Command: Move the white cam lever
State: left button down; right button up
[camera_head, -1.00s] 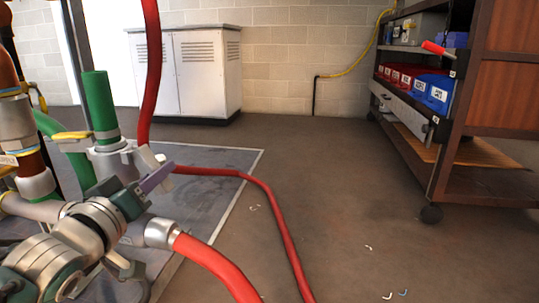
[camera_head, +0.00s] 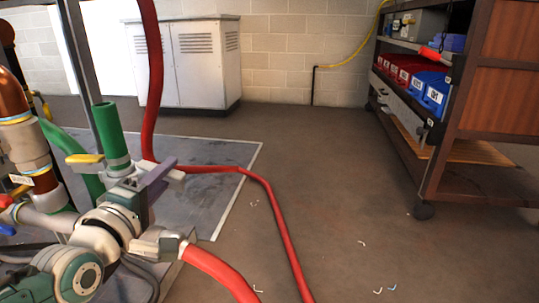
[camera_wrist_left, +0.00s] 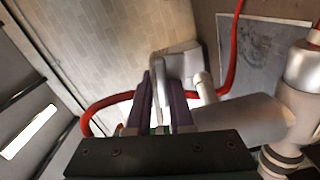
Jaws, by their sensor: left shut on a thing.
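The white cam lever (camera_head: 177,176) sticks out to the right from the coupling under the green pipe (camera_head: 110,132). My left gripper (camera_head: 158,177), with purple fingers, comes up from the lower left and meets the lever. In the left wrist view, the two purple fingers of the left gripper (camera_wrist_left: 161,100) stand on either side of the pale lever (camera_wrist_left: 160,88) and are shut on it. The lever's joint with the coupling is partly hidden by my gripper in the head view. My right gripper is not in view.
A yellow handle (camera_head: 84,158) sits close left of the green pipe. A red hose (camera_head: 215,272) with a metal fitting (camera_head: 158,241) lies below my gripper. Another red hose (camera_head: 262,190) crosses the floor. A shelf cart (camera_head: 455,140) stands right; the middle floor is mostly clear.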

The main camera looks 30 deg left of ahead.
pick_arm(q)
jog(key=shift+a+r+n, duration=0.1)
jog(key=shift+r+n, duration=0.3)
jog(key=shift+n, duration=0.2)
jog(key=c, duration=1.1)
grip_release()
jog(key=shift+s+d+r+p, duration=0.1)
jog(key=shift+s+d+p, duration=0.1)
jog(key=shift+s+p, duration=0.4)
jog(key=p+v, duration=0.3)
jog(key=v, duration=0.5)
jog(key=shift+s, duration=0.4)
